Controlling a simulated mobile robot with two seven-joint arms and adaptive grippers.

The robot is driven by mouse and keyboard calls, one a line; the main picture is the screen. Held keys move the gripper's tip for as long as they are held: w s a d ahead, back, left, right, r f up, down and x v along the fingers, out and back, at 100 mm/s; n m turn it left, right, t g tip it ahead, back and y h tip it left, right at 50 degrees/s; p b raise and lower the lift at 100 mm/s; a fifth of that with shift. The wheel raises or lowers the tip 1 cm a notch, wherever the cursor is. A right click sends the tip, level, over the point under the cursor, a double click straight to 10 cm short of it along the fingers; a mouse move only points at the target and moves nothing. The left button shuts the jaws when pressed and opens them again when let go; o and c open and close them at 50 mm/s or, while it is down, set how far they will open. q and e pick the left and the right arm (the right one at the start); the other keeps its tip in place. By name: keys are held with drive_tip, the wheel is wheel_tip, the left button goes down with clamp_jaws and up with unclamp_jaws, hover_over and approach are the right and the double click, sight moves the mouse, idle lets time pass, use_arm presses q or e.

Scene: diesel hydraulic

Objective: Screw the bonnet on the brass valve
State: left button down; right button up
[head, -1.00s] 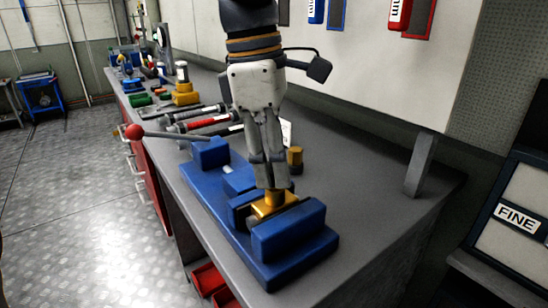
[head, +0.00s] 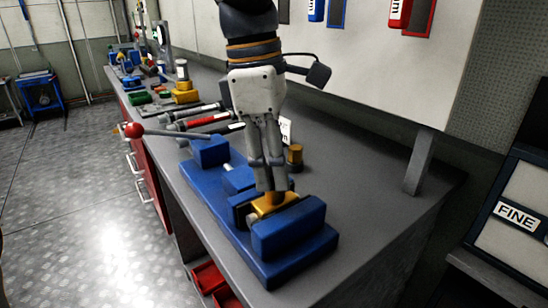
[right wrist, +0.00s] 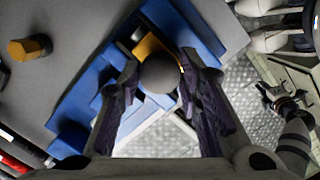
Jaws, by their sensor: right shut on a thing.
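The brass valve (head: 268,206) sits clamped between the jaws of a blue vise (head: 287,232) near the bench's front edge. My right gripper (head: 268,188) points down right over the valve. It is shut on a rounded grey-topped piece (right wrist: 158,73), which appears to be the bonnet. The fingers hide most of this piece in the head view. In the right wrist view the brass of the valve (right wrist: 150,46) shows just behind it. I cannot tell whether the threads are engaged.
A short brass piece (head: 295,156) stands on the bench behind the vise. The vise's lever with a red ball (head: 134,131) sticks out left. Tools (head: 205,120) and several small parts lie farther back. A grey post (head: 419,163) stands at right; the bench before it is clear.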

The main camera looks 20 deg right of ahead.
drive_tip(key=shift+f, duration=0.75)
drive_tip(key=o, duration=0.8)
drive_tip(key=shift+o, duration=0.2)
wheel_tip(320, 180, up, 12)
drive_tip(key=a, duration=0.1)
drive_tip(key=shift+w+a+f, duration=0.15)
drive_tip(key=shift+w+a, duration=0.2)
